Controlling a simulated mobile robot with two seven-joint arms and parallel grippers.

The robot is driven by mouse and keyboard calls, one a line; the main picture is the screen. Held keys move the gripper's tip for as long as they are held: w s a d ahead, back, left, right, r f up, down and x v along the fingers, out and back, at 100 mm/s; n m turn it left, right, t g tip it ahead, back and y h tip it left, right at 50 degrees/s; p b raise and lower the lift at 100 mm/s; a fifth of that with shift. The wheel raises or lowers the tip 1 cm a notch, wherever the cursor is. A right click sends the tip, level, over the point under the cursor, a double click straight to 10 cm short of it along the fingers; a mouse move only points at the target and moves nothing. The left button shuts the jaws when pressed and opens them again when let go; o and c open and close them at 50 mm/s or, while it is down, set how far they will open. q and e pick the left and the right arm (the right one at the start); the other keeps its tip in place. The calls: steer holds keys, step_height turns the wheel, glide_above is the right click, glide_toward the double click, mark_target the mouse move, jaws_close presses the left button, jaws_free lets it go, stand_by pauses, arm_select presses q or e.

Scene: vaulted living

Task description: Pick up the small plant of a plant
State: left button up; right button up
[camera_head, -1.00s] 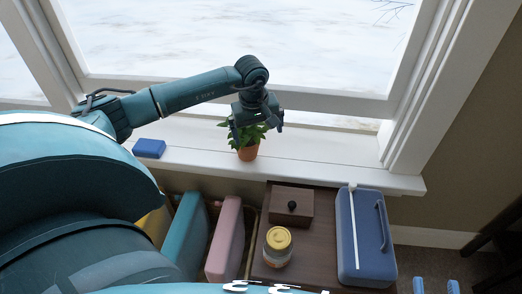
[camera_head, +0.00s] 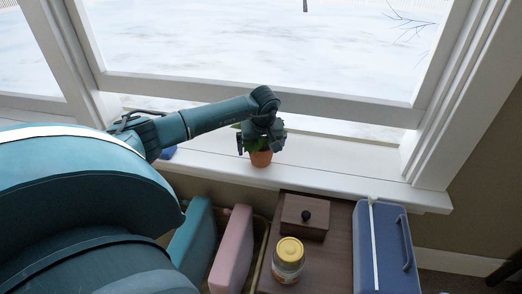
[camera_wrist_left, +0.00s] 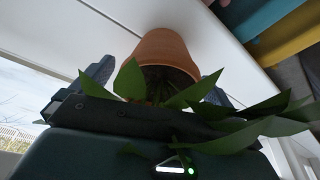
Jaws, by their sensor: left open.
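The small plant (camera_head: 261,158) has green leaves in a terracotta pot and stands upright on the white window sill. My left gripper (camera_head: 262,146) is over it from above, open, with one finger on each side of the leaves. In the left wrist view the pot (camera_wrist_left: 165,50) lies beyond the open fingers, with leaves spread across the gripper. I cannot tell whether the fingers touch the pot. My left wrist hides part of the leaves in the head view. My right gripper is not in view.
The sill (camera_head: 345,178) is clear to the right of the plant. A blue block (camera_head: 168,154) is partly hidden behind my left arm. Below are a brown box (camera_head: 303,216), a yellow-lidded jar (camera_head: 288,262), a blue case (camera_head: 388,250), and teal (camera_head: 192,240) and pink (camera_head: 233,250) upright items.

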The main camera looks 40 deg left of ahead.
arm_select(q)
steer(key=shift+x, duration=0.8)
steer(key=shift+w+r, duration=0.1)
steer(key=c, duration=1.3)
